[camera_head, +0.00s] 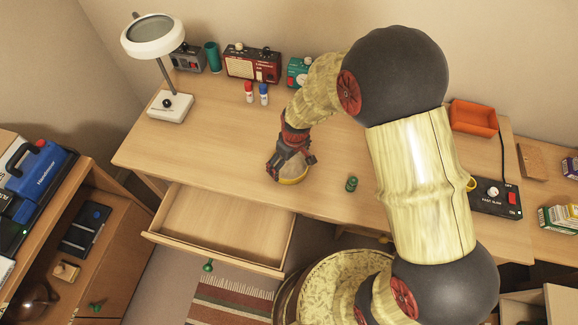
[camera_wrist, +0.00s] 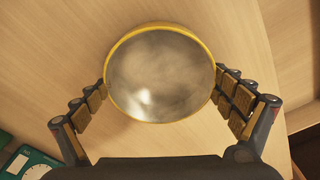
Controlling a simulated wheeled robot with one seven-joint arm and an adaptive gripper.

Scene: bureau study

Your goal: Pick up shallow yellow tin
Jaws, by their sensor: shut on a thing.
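The shallow yellow tin (camera_wrist: 113,103) is round, with a yellow rim and a dull silvery face turned to the wrist camera. My gripper (camera_wrist: 162,80) has its fingers against the tin's left and right sides. In the head view, the tin (camera_head: 296,179) shows as a small yellow edge under my gripper (camera_head: 290,163), near the desk's front edge. My gripper hides most of it there. I cannot tell whether the tin touches the desk or is held just above it.
The desk (camera_head: 225,135) is clear left of my gripper. An open drawer (camera_head: 225,225) sticks out below its front edge. A small green object (camera_head: 351,184) stands to the right. A lamp (camera_head: 170,106), a red radio (camera_head: 252,65) and red and blue bottles (camera_head: 256,94) stand farther back.

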